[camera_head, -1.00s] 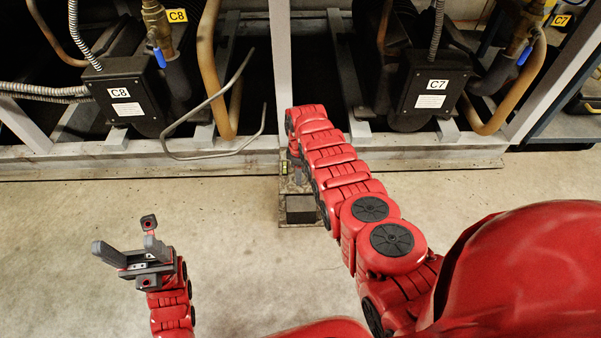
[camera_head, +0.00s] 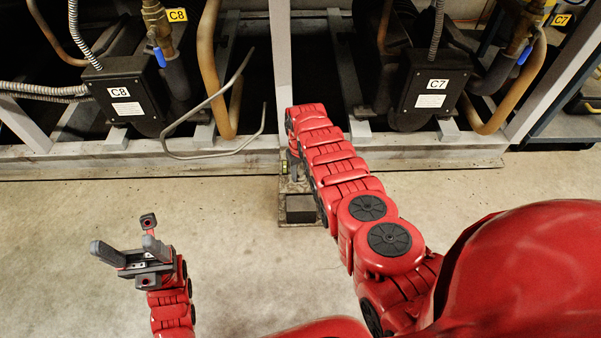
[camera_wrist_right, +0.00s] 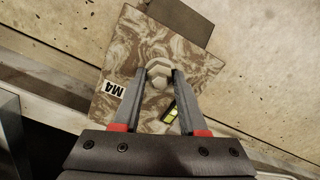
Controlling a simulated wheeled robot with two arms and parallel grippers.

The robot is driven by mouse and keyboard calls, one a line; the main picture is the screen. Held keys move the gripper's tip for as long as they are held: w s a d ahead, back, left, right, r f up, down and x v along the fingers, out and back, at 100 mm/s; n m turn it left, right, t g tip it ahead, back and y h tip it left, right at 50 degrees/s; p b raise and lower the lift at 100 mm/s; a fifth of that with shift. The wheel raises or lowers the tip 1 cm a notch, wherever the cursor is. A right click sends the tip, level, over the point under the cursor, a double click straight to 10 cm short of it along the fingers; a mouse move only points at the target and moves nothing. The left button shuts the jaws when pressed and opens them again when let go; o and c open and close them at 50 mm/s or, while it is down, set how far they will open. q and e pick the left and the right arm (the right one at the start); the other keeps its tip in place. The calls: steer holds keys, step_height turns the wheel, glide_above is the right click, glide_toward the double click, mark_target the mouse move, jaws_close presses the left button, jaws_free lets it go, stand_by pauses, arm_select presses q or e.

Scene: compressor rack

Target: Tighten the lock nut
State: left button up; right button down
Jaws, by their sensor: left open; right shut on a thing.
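The lock nut (camera_wrist_right: 159,72) is a pale hexagonal nut on a brown mottled plate marked M4 (camera_wrist_right: 120,60). In the right wrist view my right gripper (camera_wrist_right: 160,77) has its two fingers on either side of the nut and is shut on it. My left gripper (camera_head: 130,257) is open and empty above the floor at lower left.
A small yellow-green level (camera_wrist_right: 171,115) lies on the plate beside the fingers. A dark block (camera_head: 300,207) sits at the plate's near end. The rack's bottom rail (camera_head: 130,160) runs behind, with compressor boxes C8 (camera_head: 122,92) and C7 (camera_head: 432,86). The floor (camera_head: 90,220) at left is clear.

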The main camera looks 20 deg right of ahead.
steer(key=shift+m, duration=0.7)
steer(key=shift+c, duration=2.2)
jaws_free()
